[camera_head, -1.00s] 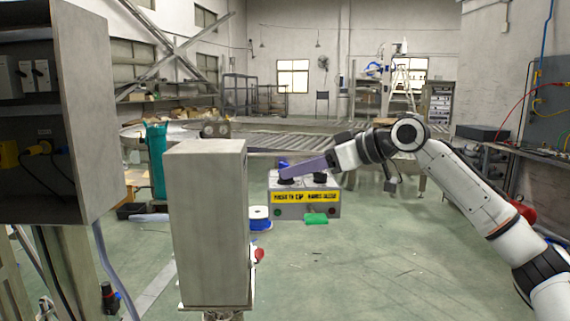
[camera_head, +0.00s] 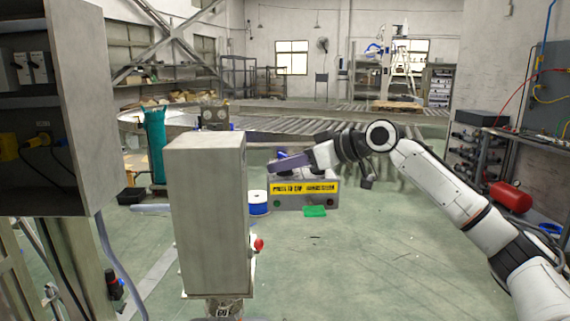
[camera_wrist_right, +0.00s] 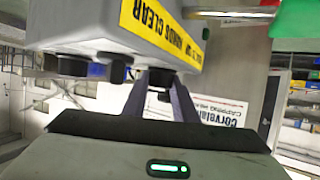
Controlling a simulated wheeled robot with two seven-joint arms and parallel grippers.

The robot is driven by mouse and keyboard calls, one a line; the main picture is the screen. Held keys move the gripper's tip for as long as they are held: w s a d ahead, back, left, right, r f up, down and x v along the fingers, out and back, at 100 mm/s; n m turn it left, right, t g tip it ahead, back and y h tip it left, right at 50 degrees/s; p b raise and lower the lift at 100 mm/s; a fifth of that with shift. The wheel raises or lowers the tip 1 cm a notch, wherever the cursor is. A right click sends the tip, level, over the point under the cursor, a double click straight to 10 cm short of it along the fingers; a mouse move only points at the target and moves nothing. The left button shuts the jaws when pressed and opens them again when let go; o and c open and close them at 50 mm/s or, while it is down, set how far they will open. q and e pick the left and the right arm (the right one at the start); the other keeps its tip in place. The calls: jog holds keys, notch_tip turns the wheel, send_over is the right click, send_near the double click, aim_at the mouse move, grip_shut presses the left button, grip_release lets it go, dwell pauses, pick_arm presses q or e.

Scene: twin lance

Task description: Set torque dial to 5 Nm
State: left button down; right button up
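A grey control box (camera_head: 322,202) with a yellow warning label stands on the far side of the floor, beyond the tall grey cabinet. My right gripper (camera_head: 288,163) is at the top of this box, in front of its black knobs. In the right wrist view the box (camera_wrist_right: 110,25) appears upside down, and the two dark fingers of my right gripper (camera_wrist_right: 160,76) are apart, with a black knob partly visible between or behind them. I cannot tell whether they touch it. Another black knob (camera_wrist_right: 72,66) is to the left. No torque scale or 5 Nm mark is readable. My left gripper is not in view.
A tall grey cabinet (camera_head: 205,220) stands in the near middle, left of my right arm. An open electrical cabinet (camera_head: 85,110) is at the left. A blue and white spool (camera_head: 258,203) and a green item (camera_head: 314,211) are near the box.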

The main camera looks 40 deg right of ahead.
jog(key=shift+h, duration=0.3)
jog(key=shift+m+h, duration=0.4)
jog(key=shift+a+r+m+t+h+p, duration=0.1)
jog(key=shift+r+m+t+h+p, duration=0.05)
jog(key=shift+m+h+p, duration=0.35)
jog(key=shift+a+r+m+t+h+p, duration=0.15)
jog(key=shift+m+h+p, duration=0.15)
jog(key=shift+m+h, duration=0.3)
jog(key=m+g+h+p, duration=0.1)
jog(key=m+h+p, duration=0.2)
jog(key=h, duration=0.1)
jog(key=shift+m+p, duration=0.3)
jog(key=shift+p, duration=0.05)
jog(key=shift+f+m+g+h+p, duration=0.1)
jog(key=shift+m+g+h+p, duration=0.25)
jog(key=shift+m+h, duration=0.45)
jog(key=shift+d+f+m+g+h, duration=0.1)
jog(key=shift+m+g+h, duration=0.25)
jog(key=shift+m+h, duration=0.25)
jog(key=shift+d+f+m+g+h, duration=0.1)
jog(key=shift+m+g+h, duration=0.2)
jog(key=shift+m+h, duration=0.25)
